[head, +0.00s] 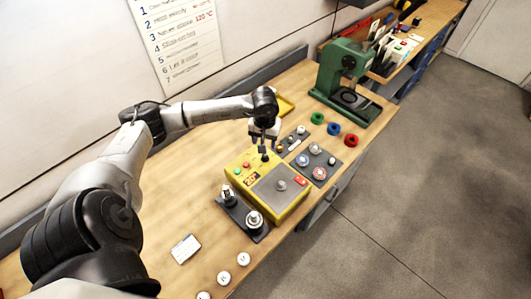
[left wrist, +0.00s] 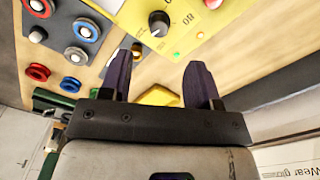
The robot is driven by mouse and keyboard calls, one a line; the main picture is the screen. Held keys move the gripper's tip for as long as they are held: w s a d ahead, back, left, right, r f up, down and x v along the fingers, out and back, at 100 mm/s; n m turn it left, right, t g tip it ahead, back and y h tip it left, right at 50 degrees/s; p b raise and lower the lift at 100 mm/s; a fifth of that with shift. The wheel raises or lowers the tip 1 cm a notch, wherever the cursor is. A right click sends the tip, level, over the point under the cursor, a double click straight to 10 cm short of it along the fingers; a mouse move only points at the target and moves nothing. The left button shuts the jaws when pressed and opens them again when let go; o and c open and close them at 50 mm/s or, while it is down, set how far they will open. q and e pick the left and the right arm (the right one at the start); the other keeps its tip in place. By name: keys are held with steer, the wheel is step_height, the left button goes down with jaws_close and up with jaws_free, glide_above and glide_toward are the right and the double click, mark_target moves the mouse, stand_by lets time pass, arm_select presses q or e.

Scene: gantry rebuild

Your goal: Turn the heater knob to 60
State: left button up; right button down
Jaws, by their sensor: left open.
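In the left wrist view my left gripper (left wrist: 160,60) is open, with the knob beyond the fingertips and apparently not touched. My right gripper is not visible.
A dark plate with a metal post (head: 254,219) stands at the heater's near side. A grey panel with round parts (head: 318,163) lies to its right. Coloured rings (head: 334,129) and a green press (head: 342,75) stand farther back. Bare bench lies left of the heater.

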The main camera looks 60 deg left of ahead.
mark_target(265, 155)
arm_select(q)
step_height(265, 155, down, 8)
steer(key=shift+f+p, duration=0.1)
steer(key=shift+p, duration=0.35)
steer(key=c, duration=0.9)
